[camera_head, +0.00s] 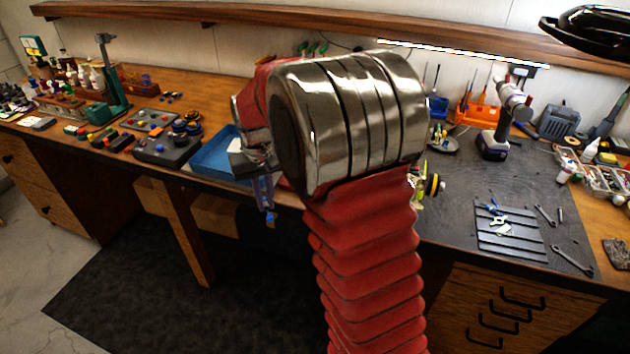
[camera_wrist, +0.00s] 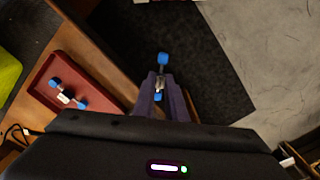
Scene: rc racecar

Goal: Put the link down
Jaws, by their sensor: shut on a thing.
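My gripper (camera_wrist: 159,86) is shut on a link (camera_wrist: 163,60), a small metal piece with blue ends, in the wrist view. One blue end sticks out beyond the fingertips and another shows between the fingers. In the head view my gripper (camera_head: 264,195) points down in front of the bench's front edge, and the link's blue end (camera_head: 270,217) shows at the fingertips. In the wrist view a red tray (camera_wrist: 98,71) on the bench, left of my gripper, holds another blue-ended part (camera_wrist: 66,97). My arm hides most of that area in the head view.
A blue tray (camera_head: 213,158) lies on the bench just left of my gripper. A dark slatted mat (camera_head: 508,238) with small parts and wrenches (camera_head: 570,262) lies at right. A dark floor mat (camera_wrist: 205,55) is below the gripper.

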